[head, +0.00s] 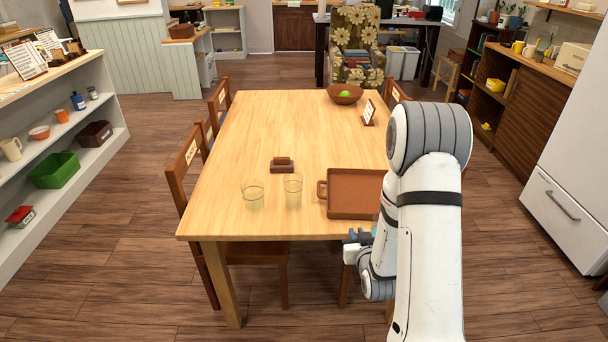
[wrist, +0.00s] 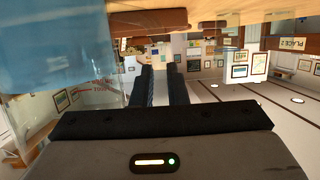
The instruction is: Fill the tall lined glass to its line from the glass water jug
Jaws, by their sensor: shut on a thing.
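A tall clear glass (head: 293,191) stands upright on the table, left of a brown tray. A wider, shorter glass (head: 252,194) stands to its left; I cannot make out a line on either. The glass water jug (wrist: 60,50) fills the left of the upside-down wrist view, with bluish water and blurred red lettering. My gripper (wrist: 162,85) shows there as two dark fingers, close together beside the jug. It is shut on the jug; the grasped part is hard to make out. In the head view my arm hides the jug and most of the gripper, low by the table's front edge.
The brown tray (head: 355,192) lies empty at the table's front right. A small brown block holder (head: 282,166) sits behind the glasses. A bowl (head: 344,94) and a card stand (head: 369,113) are farther back. Chairs (head: 188,172) line the table; its middle is clear.

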